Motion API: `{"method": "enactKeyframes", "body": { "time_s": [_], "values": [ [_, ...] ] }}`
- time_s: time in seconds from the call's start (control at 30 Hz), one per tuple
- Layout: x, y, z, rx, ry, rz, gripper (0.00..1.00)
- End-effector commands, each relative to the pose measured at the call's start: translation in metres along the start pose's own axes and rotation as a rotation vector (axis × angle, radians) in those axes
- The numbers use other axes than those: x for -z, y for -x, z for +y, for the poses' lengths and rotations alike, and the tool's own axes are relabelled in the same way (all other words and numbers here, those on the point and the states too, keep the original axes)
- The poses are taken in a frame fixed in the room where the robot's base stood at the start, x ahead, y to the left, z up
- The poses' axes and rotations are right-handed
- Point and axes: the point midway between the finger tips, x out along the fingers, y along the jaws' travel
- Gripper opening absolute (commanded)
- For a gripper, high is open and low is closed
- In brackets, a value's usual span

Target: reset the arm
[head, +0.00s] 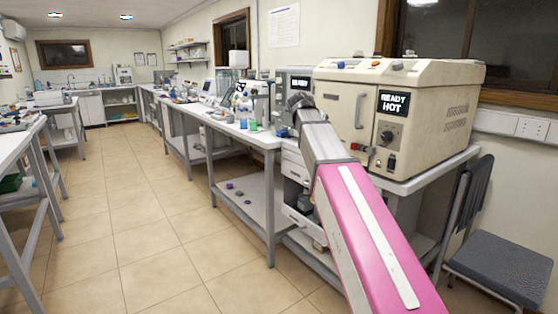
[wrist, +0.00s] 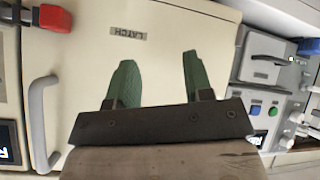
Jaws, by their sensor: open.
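My gripper (wrist: 159,60) shows in the wrist view with its two green fingers apart and nothing between them. It is in front of the cream door (wrist: 190,25) of a machine, which bears an upside-down "LATCH" label (wrist: 129,33). Whether the fingers touch the door cannot be told. In the head view my pink and white arm reaches forward to the front of the cream machine (head: 430,85). My fingers cannot be made out there.
The machine's display (head: 394,103) reads "READY HOT"; its grey door handle (head: 359,111) is close to my arm. A red knob or block (wrist: 50,19) shows at the wrist view's upper left. Bottles (head: 253,125) stand on the bench to the left. A chair (head: 505,268) is at right. The tiled floor (head: 150,245) at left is clear.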

Motion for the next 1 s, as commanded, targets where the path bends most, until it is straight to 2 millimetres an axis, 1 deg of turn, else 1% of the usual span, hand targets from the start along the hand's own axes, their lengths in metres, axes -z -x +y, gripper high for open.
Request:
{"method": "enactKeyframes", "body": {
  "time_s": [0.03, 0.07, 0.1, 0.17, 0.2, 0.27, 0.3, 0.47, 0.5, 0.57, 0.6, 0.77, 0.8, 0.87, 0.9, 0.97, 1.0],
  "values": [
    [-0.025, -0.018, -0.001, 0.010, 0.031, -0.032, 0.47],
    [-0.037, -0.028, -0.003, 0.020, 0.049, -0.050, 0.47],
    [-0.053, -0.040, -0.005, 0.032, 0.072, -0.072, 0.47],
    [-0.077, -0.057, -0.008, 0.051, 0.107, -0.106, 0.47],
    [-0.093, -0.068, -0.009, 0.063, 0.129, -0.129, 0.47],
    [-0.117, -0.084, -0.010, 0.082, 0.160, -0.164, 0.47],
    [-0.133, -0.094, -0.011, 0.096, 0.180, -0.187, 0.47],
    [-0.200, -0.129, -0.011, 0.154, 0.256, -0.277, 0.47],
    [-0.216, -0.137, -0.010, 0.169, 0.272, -0.300, 0.47],
    [-0.241, -0.148, -0.008, 0.193, 0.297, -0.333, 0.47],
    [-0.258, -0.155, -0.007, 0.209, 0.313, -0.355, 0.47],
    [-0.324, -0.176, 0.000, 0.275, 0.367, -0.442, 0.47],
    [-0.341, -0.181, 0.003, 0.293, 0.379, -0.463, 0.47],
    [-0.365, -0.186, 0.006, 0.319, 0.395, -0.494, 0.47],
    [-0.381, -0.189, 0.009, 0.338, 0.405, -0.515, 0.47],
    [-0.405, -0.193, 0.013, 0.365, 0.420, -0.546, 0.47],
    [-0.421, -0.195, 0.016, 0.383, 0.427, -0.565, 0.47]
  ]
}}
